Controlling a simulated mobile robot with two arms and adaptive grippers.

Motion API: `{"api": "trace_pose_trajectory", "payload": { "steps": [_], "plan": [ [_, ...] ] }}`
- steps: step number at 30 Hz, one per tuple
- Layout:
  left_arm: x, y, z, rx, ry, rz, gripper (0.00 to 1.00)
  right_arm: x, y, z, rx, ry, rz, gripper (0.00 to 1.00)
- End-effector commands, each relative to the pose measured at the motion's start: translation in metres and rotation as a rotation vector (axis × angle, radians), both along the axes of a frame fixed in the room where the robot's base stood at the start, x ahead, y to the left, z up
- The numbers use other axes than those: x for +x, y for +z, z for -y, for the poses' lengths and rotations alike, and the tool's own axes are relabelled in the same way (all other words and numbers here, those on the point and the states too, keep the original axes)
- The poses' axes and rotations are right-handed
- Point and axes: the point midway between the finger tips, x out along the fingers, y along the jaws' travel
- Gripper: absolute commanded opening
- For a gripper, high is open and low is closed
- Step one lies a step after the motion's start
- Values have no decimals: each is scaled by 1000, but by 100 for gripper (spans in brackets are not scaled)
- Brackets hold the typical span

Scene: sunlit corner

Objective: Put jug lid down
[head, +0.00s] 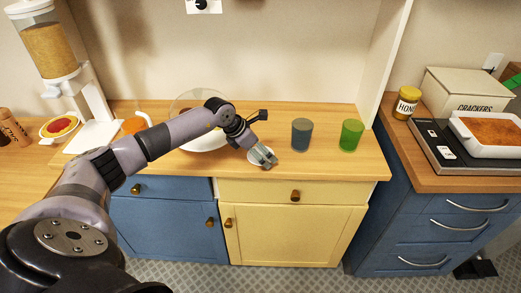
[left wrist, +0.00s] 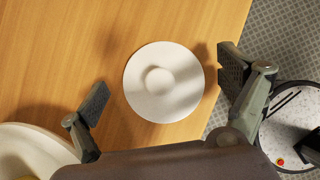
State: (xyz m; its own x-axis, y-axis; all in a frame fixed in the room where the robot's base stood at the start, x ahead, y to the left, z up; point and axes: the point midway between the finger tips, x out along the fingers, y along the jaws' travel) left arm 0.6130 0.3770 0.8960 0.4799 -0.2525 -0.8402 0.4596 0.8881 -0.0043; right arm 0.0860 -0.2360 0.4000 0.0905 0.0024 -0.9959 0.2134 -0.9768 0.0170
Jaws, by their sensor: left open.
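The jug lid (left wrist: 163,82) is a round white disc with a raised round knob. It lies on the wooden counter near the front edge, and in the head view its white rim (head: 253,159) shows partly behind my gripper. My left gripper (head: 266,158) is open just over the lid. In the left wrist view its two fingers stand apart on either side of the lid, with a visible gap to each. My right gripper is not in view. I cannot make out the jug for certain.
A white bowl (head: 207,141) with a clear round shape behind it stands left of the lid. A grey-blue cup (head: 301,135) and a green cup (head: 351,135) stand to the right. An orange item (head: 135,124) and a cereal dispenser (head: 49,52) are further left. Bare counter lies between lid and cups.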

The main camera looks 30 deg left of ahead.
Motion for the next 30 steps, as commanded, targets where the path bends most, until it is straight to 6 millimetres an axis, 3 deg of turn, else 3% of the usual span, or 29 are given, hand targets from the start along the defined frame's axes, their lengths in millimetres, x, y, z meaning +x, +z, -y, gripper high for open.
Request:
{"api": "trace_pose_trajectory", "payload": {
  "steps": [8, 21, 30],
  "plan": [
    [-3, 10, -3, 1, 0, 3, 94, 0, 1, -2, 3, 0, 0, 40],
    [-47, 83, -25, 5, 0, 0, 94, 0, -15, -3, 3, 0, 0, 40],
    [-58, 104, -30, 2, 1, -1, 94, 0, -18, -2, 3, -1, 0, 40]
  ]
}}
